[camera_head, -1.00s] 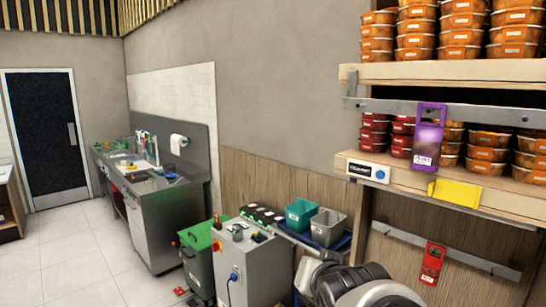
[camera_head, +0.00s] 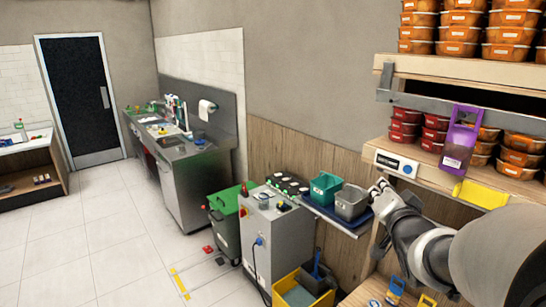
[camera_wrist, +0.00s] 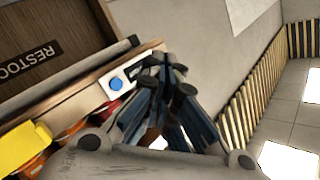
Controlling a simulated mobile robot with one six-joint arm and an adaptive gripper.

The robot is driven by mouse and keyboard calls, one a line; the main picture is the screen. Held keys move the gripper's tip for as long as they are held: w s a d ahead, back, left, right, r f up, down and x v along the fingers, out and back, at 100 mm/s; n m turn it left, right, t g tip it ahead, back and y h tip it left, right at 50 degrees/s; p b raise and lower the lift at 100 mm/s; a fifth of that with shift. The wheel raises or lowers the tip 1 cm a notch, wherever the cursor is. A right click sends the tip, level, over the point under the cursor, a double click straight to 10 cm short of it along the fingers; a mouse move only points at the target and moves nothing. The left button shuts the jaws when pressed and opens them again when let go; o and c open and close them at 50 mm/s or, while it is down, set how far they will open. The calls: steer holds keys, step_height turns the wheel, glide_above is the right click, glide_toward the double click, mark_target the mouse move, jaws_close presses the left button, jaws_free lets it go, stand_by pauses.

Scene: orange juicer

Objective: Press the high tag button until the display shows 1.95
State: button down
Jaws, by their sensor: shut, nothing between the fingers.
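A white tag (camera_head: 389,161) with a dark display and a round blue button (camera_head: 407,169) is fixed to the front edge of the shelf with the tubs. The display is too small to read. My gripper (camera_head: 378,188) is just below and left of the tag, shut and empty. In the wrist view the tag (camera_wrist: 104,83) and its blue button (camera_wrist: 116,84) lie just left of the fingers (camera_wrist: 165,72). My fingers appear apart from the button and partly cover the tag's display end there.
A purple holder (camera_head: 461,138) hangs from the metal rail above, and a yellow piece (camera_head: 481,194) sits on the shelf edge right of the tag. Open floor lies at the left.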

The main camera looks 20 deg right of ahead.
steer(key=shift+d, duration=0.1)
steer(key=w+d+p, duration=0.3)
steer(key=d, duration=0.5)
steer(key=shift+w, duration=0.2)
stand_by(1.3)
steer(key=shift+w+d, duration=0.2)
steer(key=shift+d, duration=0.15)
steer(key=shift+w+d+p, duration=0.1)
steer(key=shift+d+p, duration=0.25)
stand_by(0.6)
stand_by(0.4)
steer(key=shift+s+a+b, duration=0.35)
steer(key=shift+a, duration=0.45)
steer(key=shift+s+a+b, duration=0.3)
steer(key=shift+a, duration=0.45)
steer(key=shift+s+a+b, duration=0.3)
steer(key=shift+s+a, duration=0.05)
steer(key=shift+a, duration=0.45)
steer(key=shift+s+a+b, duration=0.3)
steer(key=shift+a, duration=0.45)
